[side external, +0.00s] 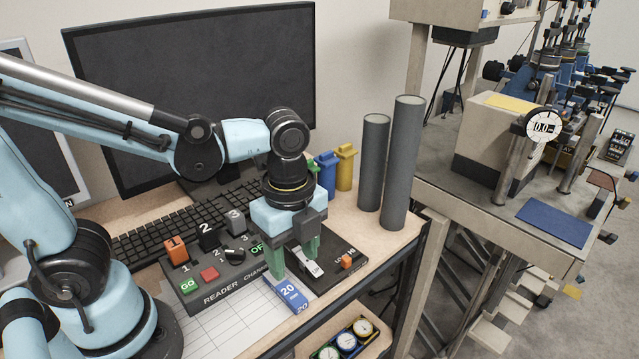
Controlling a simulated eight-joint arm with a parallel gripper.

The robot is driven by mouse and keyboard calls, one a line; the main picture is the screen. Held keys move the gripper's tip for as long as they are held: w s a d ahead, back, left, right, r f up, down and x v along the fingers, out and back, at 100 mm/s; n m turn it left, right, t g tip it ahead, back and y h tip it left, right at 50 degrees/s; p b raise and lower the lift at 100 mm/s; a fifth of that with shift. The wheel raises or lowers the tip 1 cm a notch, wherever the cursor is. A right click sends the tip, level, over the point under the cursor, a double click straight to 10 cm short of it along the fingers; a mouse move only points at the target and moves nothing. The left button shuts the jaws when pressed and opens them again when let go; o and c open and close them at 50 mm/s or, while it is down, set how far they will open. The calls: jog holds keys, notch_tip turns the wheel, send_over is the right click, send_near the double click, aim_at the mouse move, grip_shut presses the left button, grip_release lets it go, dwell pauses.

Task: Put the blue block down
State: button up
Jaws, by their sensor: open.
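A blue block (287,293) with the white number 20 on it lies at the front of the desk, beside the black control panels. My gripper (294,270) points down above this area, with its two green fingers apart. The left finger comes down at the block's rear end; I cannot tell whether it touches. The right finger is over the black panel with the metal lever (311,266), away from the block. The fingers partly hide the block's rear end.
A reader panel (222,299) with switches and buttons stands left of the block. Two tall grey cylinders (400,165) stand at the desk's right edge. Blue and yellow containers (345,168) and a keyboard (150,230) are behind. The desk's front edge is close to the block.

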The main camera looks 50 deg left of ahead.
jog(key=w+a+r+n+t, duration=0.1)
jog(key=a+r+n+t, duration=0.1)
jog(key=n, duration=0.7)
jog(key=w+a+r+n+t, duration=0.2)
jog(key=a+n+t, duration=0.3)
jog(key=a+n, duration=0.2)
jog(key=shift+w+n, duration=0.25)
jog(key=shift+n, duration=0.75)
